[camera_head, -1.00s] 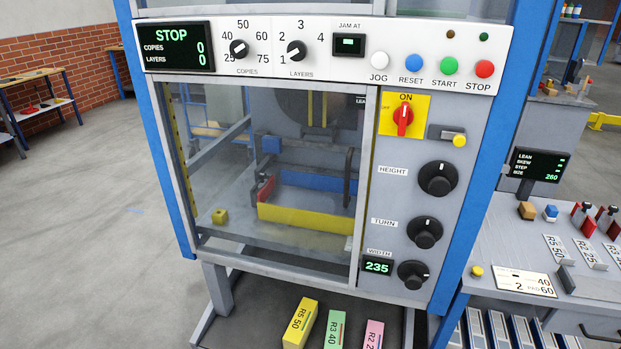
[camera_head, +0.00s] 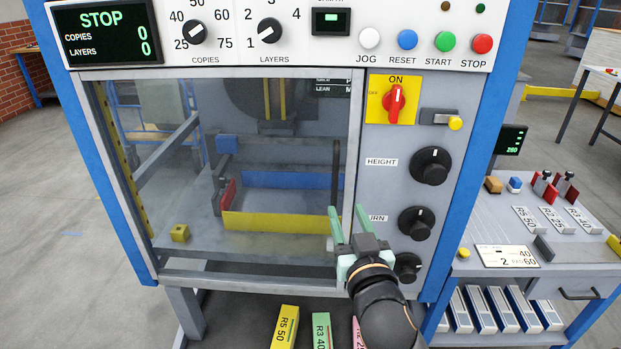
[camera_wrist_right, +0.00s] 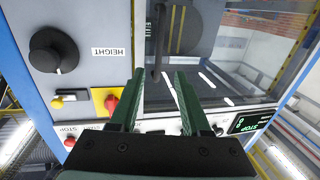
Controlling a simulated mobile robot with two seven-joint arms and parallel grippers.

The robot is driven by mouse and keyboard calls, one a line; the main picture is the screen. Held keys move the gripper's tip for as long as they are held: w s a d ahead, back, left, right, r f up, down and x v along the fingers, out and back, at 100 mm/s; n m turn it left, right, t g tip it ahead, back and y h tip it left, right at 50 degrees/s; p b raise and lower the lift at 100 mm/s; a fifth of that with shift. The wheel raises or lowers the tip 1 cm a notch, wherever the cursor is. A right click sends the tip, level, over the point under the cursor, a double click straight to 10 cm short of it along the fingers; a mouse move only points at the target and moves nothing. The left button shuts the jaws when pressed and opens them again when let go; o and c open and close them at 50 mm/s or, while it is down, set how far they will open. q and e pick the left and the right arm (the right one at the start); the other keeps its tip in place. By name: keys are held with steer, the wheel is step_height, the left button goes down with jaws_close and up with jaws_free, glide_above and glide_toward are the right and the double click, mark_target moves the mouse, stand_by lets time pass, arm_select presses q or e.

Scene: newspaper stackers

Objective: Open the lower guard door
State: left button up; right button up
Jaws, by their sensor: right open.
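The lower guard door (camera_head: 200,200) is a clear panel in a grey frame below the control strip, and it looks shut. A dark upright bar (camera_head: 335,180) shows near its right edge, and such a bar also shows in the right wrist view (camera_wrist_right: 158,42); I cannot tell if it is the door's handle. My right gripper (camera_head: 347,212) is open and empty, in front of the door's lower right edge, with its green fingers pointing up. In the wrist view its fingers (camera_wrist_right: 160,75) stand apart below the bar. My left gripper is not in view.
Right of the door are a red switch (camera_head: 395,103) on a yellow plate, a yellow button (camera_head: 455,123) and the black height knob (camera_head: 430,166). My right arm partly covers the lowest knob (camera_head: 408,268). A side bench (camera_head: 560,262) stands right. The floor at left is clear.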

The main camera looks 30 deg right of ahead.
mark_target(336, 182)
steer(key=p+x, duration=0.2)
steer(key=x, duration=1)
steer(key=shift+d+f, duration=0.1)
steer(key=shift+d, duration=0.05)
steer(key=shift+c, duration=0.3)
jaws_close()
stand_by(0.7)
